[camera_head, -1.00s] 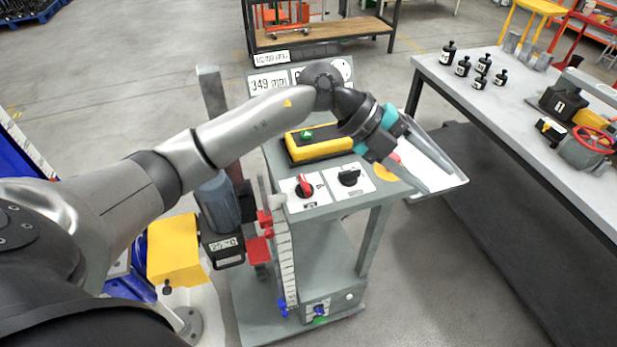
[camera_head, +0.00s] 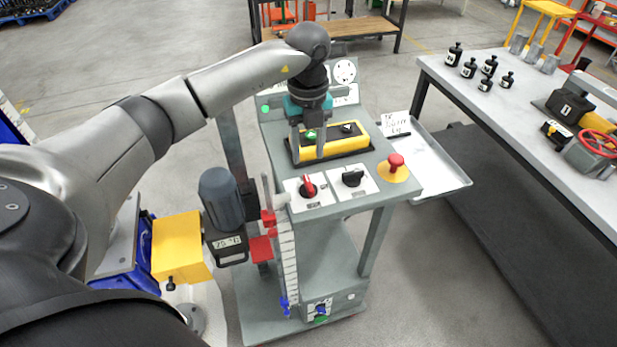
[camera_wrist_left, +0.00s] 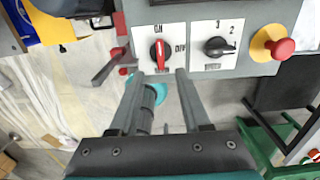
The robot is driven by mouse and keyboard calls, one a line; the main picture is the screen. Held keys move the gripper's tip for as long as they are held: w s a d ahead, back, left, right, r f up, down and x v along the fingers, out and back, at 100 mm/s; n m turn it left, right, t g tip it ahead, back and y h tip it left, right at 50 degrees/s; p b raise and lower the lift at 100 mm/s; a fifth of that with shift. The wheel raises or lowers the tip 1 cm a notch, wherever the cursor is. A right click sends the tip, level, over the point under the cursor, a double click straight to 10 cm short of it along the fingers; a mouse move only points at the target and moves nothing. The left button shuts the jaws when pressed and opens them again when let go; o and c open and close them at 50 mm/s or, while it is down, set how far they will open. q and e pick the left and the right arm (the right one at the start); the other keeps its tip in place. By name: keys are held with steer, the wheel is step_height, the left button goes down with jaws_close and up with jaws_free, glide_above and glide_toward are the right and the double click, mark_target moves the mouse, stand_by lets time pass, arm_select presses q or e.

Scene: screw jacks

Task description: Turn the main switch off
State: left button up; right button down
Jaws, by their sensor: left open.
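The main switch (camera_head: 308,187) is a red rotary handle on a white plate, at the front left of the grey console top. In the left wrist view the red handle (camera_wrist_left: 159,54) stands upright along the ON mark, with OFF marked to its right. My left gripper (camera_head: 308,158) points down over the console, behind the switch in the head view. Its fingers are open and empty. In the left wrist view the fingertips (camera_wrist_left: 161,74) lie either side of the line to the switch, apart from it. My right gripper is not in view.
Right of the switch are a black selector (camera_head: 352,177) and a red mushroom button (camera_head: 396,161) on yellow. A yellow pendant box (camera_head: 345,139) lies behind the switches. A red lever clamp and scale (camera_head: 287,260) stand at the console's left front. A metal tray (camera_head: 440,165) juts out right.

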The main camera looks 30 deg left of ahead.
mark_target(308, 182)
arm_select(q)
step_height(308, 182, down, 9)
steer(key=shift+f, duration=0.1)
stand_by(0.3)
jaws_close()
stand_by(0.5)
